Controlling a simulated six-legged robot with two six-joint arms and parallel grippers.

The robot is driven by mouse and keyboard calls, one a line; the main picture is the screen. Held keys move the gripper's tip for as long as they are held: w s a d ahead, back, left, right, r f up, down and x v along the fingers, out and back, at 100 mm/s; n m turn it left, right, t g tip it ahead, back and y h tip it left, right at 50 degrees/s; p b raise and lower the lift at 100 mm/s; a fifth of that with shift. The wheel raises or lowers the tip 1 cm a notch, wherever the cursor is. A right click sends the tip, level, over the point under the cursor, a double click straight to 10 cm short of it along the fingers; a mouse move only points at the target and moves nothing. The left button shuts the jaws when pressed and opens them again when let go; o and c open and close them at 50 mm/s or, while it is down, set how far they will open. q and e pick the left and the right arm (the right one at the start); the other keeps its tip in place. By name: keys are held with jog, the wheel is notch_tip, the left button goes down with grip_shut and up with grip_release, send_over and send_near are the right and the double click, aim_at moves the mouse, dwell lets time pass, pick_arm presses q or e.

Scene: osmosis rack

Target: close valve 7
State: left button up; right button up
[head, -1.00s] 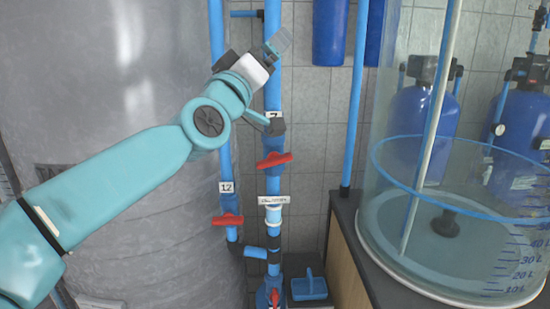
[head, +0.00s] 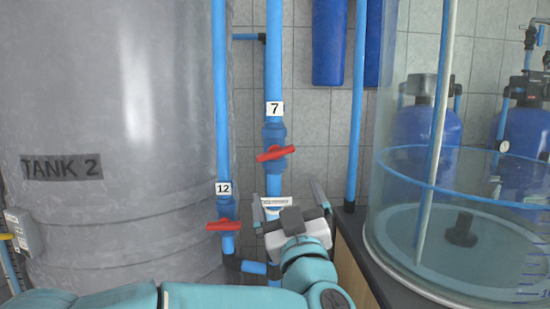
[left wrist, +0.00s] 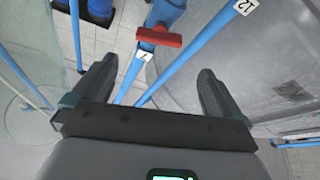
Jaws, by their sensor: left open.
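Valve 7 has a red handle (head: 276,153) on a vertical blue pipe, just below a white label "7" (head: 275,108). The handle lies nearly level across the pipe, slightly tilted. My left gripper (head: 286,190) is below the handle in the head view, with its fingers spread and pointing up. In the left wrist view, the red handle (left wrist: 159,37) and the label (left wrist: 143,55) show beyond and between the open fingers (left wrist: 157,67), with nothing held. The fingers appear apart from the handle. My right gripper is not in view.
Valve 12's red handle (head: 224,225) sits lower on the neighbouring pipe to the left. A grey tank (head: 120,120) fills the left side. A clear cylinder (head: 400,215) stands on a dark counter at right. Another blue pipe (head: 356,110) runs between valve 7 and the cylinder.

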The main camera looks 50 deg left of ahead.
aim_at(276, 151)
pick_arm(q)
jog(key=p+x, duration=0.4)
jog(key=x, duration=0.9)
jog(key=shift+w+a, duration=0.25)
